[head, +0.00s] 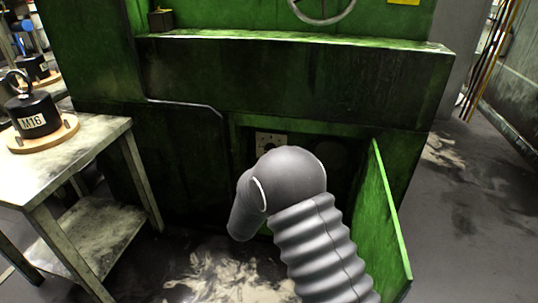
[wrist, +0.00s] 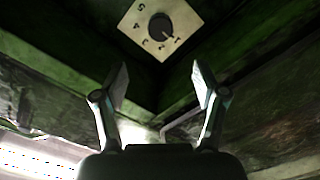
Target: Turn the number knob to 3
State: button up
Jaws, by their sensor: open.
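The number knob (wrist: 160,25) is a round dark knob on a pale square plate (wrist: 185,13) at the top of the wrist view. Numbers run around it and appear turned in this view. A light mark on the knob seems to point to the lower right, near the 1. In the head view the plate (head: 262,137) sits inside an open recess of the green machine, partly hidden by my arm. My gripper (wrist: 160,78) is open and empty, its two fingers apart below the knob in the wrist view, not touching it. The head view hides the gripper behind my arm.
A green door (head: 390,215) stands open to the right of the recess. The machine's ledge (head: 300,42) overhangs the recess. Floor at the right is clear.

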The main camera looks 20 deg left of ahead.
jog(key=w, duration=1.3)
jog(key=shift+w+a+f, duration=0.15)
jog(key=shift+w+a, duration=0.2)
jog(key=shift+a, duration=0.1)
jog(key=c, duration=1.1)
jog(key=shift+c, duration=0.2)
jog(key=shift+m+b, duration=0.3)
jog(key=shift+b, duration=0.4)
jog(key=m+b, duration=0.3)
jog(key=m, duration=1.4)
